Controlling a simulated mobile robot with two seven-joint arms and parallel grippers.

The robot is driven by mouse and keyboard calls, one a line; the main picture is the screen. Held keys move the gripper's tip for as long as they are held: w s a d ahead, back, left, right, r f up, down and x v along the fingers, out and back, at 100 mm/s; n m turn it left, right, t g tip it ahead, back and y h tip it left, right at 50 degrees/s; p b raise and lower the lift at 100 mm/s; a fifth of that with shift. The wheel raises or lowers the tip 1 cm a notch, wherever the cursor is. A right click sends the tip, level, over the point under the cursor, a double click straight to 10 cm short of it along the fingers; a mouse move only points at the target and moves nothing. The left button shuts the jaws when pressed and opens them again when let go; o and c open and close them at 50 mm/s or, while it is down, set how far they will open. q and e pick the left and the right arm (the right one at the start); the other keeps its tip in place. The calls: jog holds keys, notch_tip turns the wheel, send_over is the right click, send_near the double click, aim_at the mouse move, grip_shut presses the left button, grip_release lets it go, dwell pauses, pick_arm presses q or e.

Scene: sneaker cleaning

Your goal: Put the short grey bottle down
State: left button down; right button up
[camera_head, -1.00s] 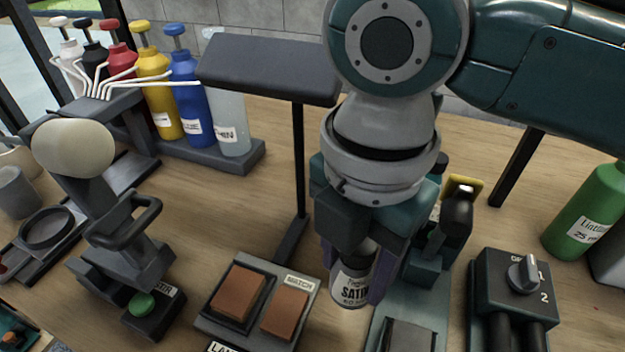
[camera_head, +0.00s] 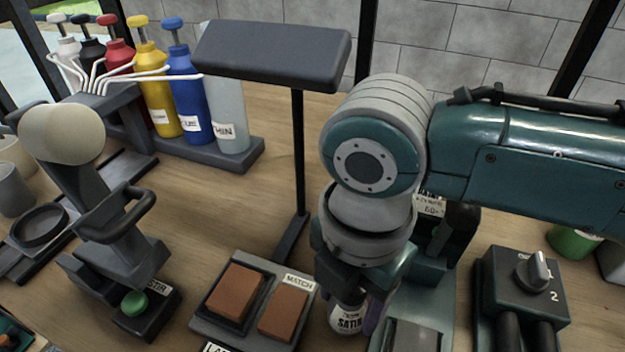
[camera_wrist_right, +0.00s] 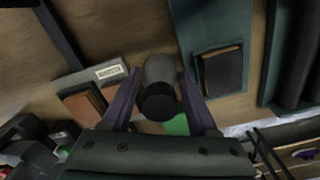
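The short grey bottle (camera_head: 347,318) has a pale label reading SATIN. It sits low in the head view, just right of the sample block. My right gripper (camera_head: 358,300) points down over it, with a finger on each side. In the right wrist view the grey bottle (camera_wrist_right: 159,75), with its dark round end towards the camera, sits between the fingertips of my right gripper (camera_wrist_right: 160,82), which look closed on its sides. The gripper and arm hide its upper part in the head view. I cannot tell whether its base touches the table. My left gripper is not in view.
A block with two brown samples (camera_head: 255,265) stands just left of the bottle, and a teal stand (camera_head: 425,300) just right. A switch box (camera_head: 520,285) is farther right. A lamp post (camera_head: 298,160) rises behind. Wooden table (camera_head: 225,205) is bare behind the sample block.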

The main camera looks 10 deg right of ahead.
jog(key=o, duration=0.3)
jog(key=shift+o, duration=0.2)
